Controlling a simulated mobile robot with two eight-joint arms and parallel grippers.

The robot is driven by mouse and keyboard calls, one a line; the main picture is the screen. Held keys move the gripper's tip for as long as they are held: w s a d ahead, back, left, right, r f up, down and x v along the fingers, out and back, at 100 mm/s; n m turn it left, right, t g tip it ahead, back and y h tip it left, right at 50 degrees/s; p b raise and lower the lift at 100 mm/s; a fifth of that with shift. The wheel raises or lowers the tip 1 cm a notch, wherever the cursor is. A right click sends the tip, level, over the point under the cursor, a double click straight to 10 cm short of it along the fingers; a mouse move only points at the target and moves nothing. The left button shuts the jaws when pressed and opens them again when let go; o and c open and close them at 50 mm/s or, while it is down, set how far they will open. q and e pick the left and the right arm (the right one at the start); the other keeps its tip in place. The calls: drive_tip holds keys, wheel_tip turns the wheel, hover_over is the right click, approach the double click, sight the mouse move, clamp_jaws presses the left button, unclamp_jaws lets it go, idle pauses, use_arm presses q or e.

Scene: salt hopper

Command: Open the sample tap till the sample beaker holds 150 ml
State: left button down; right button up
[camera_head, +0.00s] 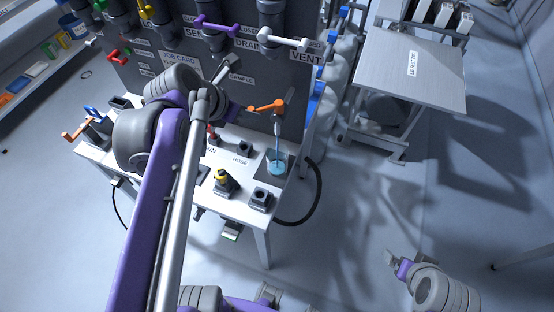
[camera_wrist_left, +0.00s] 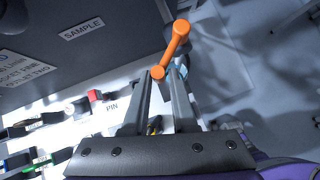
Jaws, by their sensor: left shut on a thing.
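The sample tap's orange handle (camera_head: 268,106) sticks out from the dark panel, above the sample beaker. My left gripper (camera_head: 249,109) is at the handle's left end. In the left wrist view, the orange handle (camera_wrist_left: 172,46) has its near end between my fingertips (camera_wrist_left: 164,80), which are shut on it. A thin blue line runs down from the tap's spout into the sample beaker (camera_head: 276,167), which is clear with blue liquid low inside. Its level marks are too small to read. My right gripper (camera_head: 394,260) is at the lower right, far from the bench; its finger gap is unclear.
The white bench (camera_head: 228,200) carries a yellow-topped block (camera_head: 222,178) and dark sockets. A black hose (camera_head: 316,190) loops off its right side. Purple (camera_head: 218,24) and white (camera_head: 284,39) handles project above the tap. A side table (camera_head: 412,75) stands to the right, with open floor in front.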

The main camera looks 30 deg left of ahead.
use_arm(q)
drive_tip(key=d+n+y, duration=0.1)
drive_tip(key=s+d+n+y+b, duration=0.1)
drive_tip(key=n, duration=0.1)
idle(0.4)
drive_tip(key=shift+w+a+r, duration=0.1)
idle(6.3)
drive_tip(key=shift+w+a+m+h+p, duration=0.3)
drive_tip(key=shift+a+m+h, duration=0.3)
drive_tip(key=shift+m, duration=0.3)
drive_tip(key=shift+w+a+m+h+p, duration=0.15)
drive_tip(key=shift+w+a+m+h, duration=0.15)
drive_tip(key=shift+a+m+h, duration=0.45)
drive_tip(key=shift+d, duration=0.2)
